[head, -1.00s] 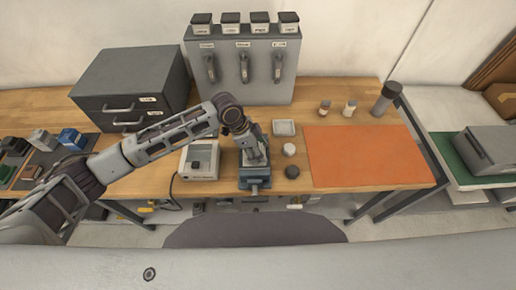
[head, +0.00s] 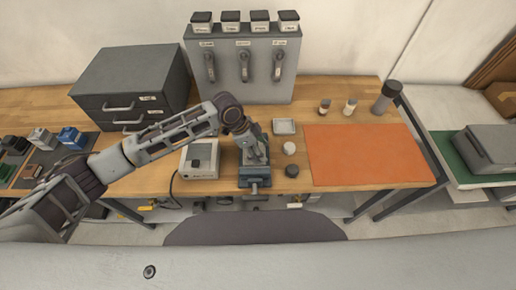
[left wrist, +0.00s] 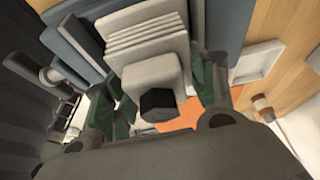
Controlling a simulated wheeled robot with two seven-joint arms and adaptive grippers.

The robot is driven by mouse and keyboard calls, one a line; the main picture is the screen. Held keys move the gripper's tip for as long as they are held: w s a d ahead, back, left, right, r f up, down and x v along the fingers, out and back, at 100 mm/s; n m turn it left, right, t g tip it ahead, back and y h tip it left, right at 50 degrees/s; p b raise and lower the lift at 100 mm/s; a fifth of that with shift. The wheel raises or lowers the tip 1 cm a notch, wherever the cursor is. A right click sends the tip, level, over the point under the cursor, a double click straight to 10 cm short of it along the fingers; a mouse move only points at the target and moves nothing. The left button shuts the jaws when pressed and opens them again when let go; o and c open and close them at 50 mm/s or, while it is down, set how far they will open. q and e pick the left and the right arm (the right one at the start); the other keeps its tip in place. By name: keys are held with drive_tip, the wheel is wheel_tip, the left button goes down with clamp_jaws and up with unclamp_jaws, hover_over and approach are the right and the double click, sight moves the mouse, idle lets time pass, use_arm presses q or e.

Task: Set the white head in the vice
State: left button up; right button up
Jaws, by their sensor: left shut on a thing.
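The white head (left wrist: 150,72) is a pale block with stacked fins and a black hexagonal piece (left wrist: 157,104) on its near end. My left gripper (left wrist: 160,98) is shut on it, with one green-padded finger on each side. The blue-grey vice (head: 254,180) stands at the front of the bench, directly under my left gripper (head: 254,158). In the left wrist view the vice (left wrist: 70,38) lies right behind and beside the head. I cannot tell whether the head rests on the vice, as my gripper hides most of it in the head view. My right gripper is not in view.
A grey boxed device (head: 200,158) stands close left of the vice. A small square tray (head: 285,127), a white round piece (head: 289,148) and a dark round piece (head: 292,171) lie close right. The orange mat (head: 365,157) is bare.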

use_arm(q)
drive_tip(key=shift+r+p, duration=0.1)
drive_tip(key=shift+p, duration=0.25)
idle(0.4)
idle(0.3)
drive_tip(key=o, duration=1.5)
drive_tip(key=shift+w, duration=0.1)
drive_tip(key=shift+o, duration=0.2)
drive_tip(key=shift+o, duration=0.4)
drive_tip(key=o, duration=0.3)
